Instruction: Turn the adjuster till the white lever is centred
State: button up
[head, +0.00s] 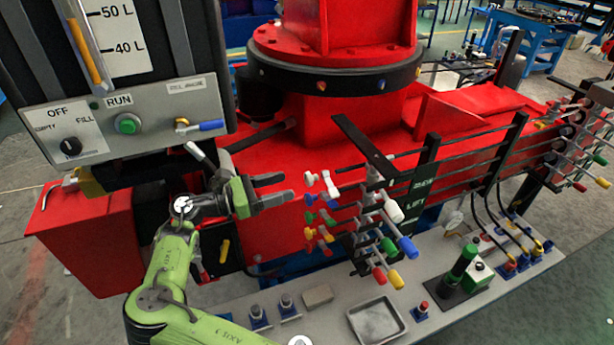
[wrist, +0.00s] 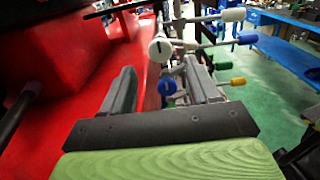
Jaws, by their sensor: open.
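My gripper (head: 286,188) is open and empty, pointing right at the valve bank, with a gap before the knobs. A white adjuster knob (head: 311,179) is at the top of the column of coloured knobs, just beyond the fingertips. In the wrist view the white adjuster (wrist: 160,49) has a dark line on its face and appears above and between my fingers (wrist: 163,78). The white lever (head: 392,207) sticks out on the bank's right side; the white lever also shows in the wrist view (wrist: 233,15). I cannot tell how far it is from centre.
A blue adjuster knob (wrist: 167,87) sits below the white one, with green and yellow ones under it. Blue lever (head: 408,248), yellow lever (head: 395,278) and others crowd the bank. A dark bar (head: 362,147) overhangs it. The grey bench (head: 340,325) holds a tray.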

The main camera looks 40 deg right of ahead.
aim_at(306, 180)
jog(key=x, duration=0.7)
jog(key=shift+s+r+p, duration=0.15)
jog(key=shift+p, duration=0.25)
jog(key=shift+d, duration=0.4)
jog(key=c, duration=1)
